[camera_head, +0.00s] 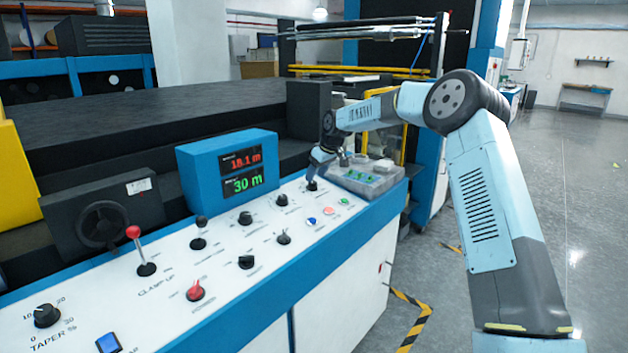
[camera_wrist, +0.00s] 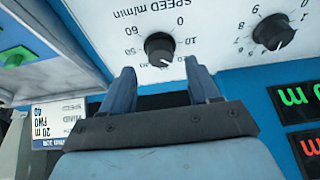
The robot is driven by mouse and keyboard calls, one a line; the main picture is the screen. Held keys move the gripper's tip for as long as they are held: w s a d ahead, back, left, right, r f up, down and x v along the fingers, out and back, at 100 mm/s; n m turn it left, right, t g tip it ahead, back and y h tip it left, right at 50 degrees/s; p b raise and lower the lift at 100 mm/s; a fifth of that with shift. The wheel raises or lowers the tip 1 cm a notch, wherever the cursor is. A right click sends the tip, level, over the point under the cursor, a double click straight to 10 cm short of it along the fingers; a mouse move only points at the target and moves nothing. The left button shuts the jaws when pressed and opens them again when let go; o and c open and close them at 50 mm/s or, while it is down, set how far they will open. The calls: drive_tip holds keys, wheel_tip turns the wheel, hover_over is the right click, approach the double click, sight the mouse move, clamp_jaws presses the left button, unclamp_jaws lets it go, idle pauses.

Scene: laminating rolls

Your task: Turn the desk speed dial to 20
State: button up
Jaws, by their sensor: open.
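The desk speed dial (camera_wrist: 160,48) is a black round knob on the white panel, upside down in the wrist view under the label "SPEED m/min". Its white pointer mark is at the lower right of the knob; scale numbers including 0, 10, 50 and 60 surround it, but I cannot read the exact setting. My gripper (camera_wrist: 159,68) is open, its two blue-grey fingers on either side of the space just below the knob in that view. In the head view my gripper (camera_head: 320,160) is above the far end of the desk, partly hiding the dial (camera_head: 311,186).
A blue display box (camera_head: 228,170) shows 18.1 m and 30 m. Several knobs, buttons and a red-topped lever (camera_head: 138,250) stand along the desk. A grey box with green buttons (camera_head: 368,178) is close to my gripper. Another dial (camera_wrist: 273,31) sits beside the speed dial.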

drive_tip(key=v, duration=1)
drive_tip(key=shift+d, duration=0.1)
drive_tip(key=s+d+r+m+t+h, duration=0.15)
drive_tip(key=s+d+r, duration=0.25)
drive_tip(key=s, duration=0.6)
drive_tip(key=s+d+r+m+h, duration=0.15)
drive_tip(key=s+d+r, duration=0.3)
drive_tip(key=s, duration=0.55)
drive_tip(key=s+d+r+m+h, duration=0.15)
drive_tip(key=s+d+r, duration=0.25)
drive_tip(key=s, duration=0.6)
drive_tip(key=s+d+f+m, duration=0.2)
drive_tip(key=s+d, duration=0.1)
drive_tip(key=s, duration=0.5)
drive_tip(key=s+d+f+m, duration=0.2)
drive_tip(key=s+d, duration=0.2)
drive_tip(key=s, duration=0.5)
drive_tip(key=s+d+f+m+t, duration=0.1)
drive_tip(key=s+d+f+m, duration=0.1)
drive_tip(key=s, duration=0.6)
drive_tip(key=shift+s+d+f, duration=0.4)
drive_tip(key=shift+d, duration=0.45)
